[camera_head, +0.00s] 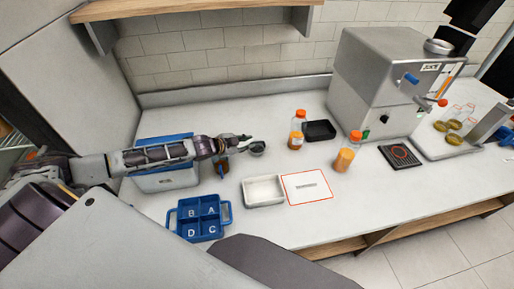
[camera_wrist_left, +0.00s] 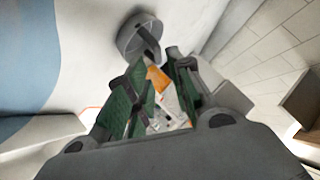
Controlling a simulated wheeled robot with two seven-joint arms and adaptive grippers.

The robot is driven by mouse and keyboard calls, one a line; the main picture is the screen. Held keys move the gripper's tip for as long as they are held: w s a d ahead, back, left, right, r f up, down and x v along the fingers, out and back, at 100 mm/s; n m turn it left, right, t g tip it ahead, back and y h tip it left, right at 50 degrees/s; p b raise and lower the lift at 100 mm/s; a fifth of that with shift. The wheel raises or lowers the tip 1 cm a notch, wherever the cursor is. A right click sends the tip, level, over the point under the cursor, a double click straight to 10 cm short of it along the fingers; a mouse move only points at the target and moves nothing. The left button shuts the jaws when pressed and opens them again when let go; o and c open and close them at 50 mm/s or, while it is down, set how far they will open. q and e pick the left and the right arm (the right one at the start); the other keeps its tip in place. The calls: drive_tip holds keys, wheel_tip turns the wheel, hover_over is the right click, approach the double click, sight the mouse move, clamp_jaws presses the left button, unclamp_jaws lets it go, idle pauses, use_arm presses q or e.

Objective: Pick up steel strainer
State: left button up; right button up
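The steel strainer (camera_head: 257,149) is a small round grey cup just past the tips of my left gripper (camera_head: 240,141) in the head view. In the left wrist view the strainer (camera_wrist_left: 134,36) is ahead of the fingertips, with a short dark handle pointing toward them. My left gripper (camera_wrist_left: 160,68) has its green-padded fingers apart, with an orange thing visible through the gap. I cannot tell whether the handle lies between the tips or just beyond them. My right gripper does not show.
A blue-and-white bin (camera_head: 165,180) stands under my left forearm. A lettered blue tray (camera_head: 226,213), white tray (camera_head: 264,203) and red-edged mat (camera_head: 306,196) lie in front. Two orange-capped bottles (camera_head: 297,130) (camera_head: 345,158), a black tray (camera_head: 320,130) and the juicer (camera_head: 375,80) stand right.

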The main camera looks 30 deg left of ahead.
sight(255, 143)
use_arm(q)
drive_tip(key=shift+w+d+f, duration=0.1)
drive_tip(key=shift+w+f, duration=0.05)
drive_tip(key=shift+w, duration=0.15)
idle(0.4)
drive_tip(key=shift+x, duration=2.5)
drive_tip(key=shift+s+f, duration=0.1)
drive_tip(key=shift+f, duration=0.1)
clamp_jaws()
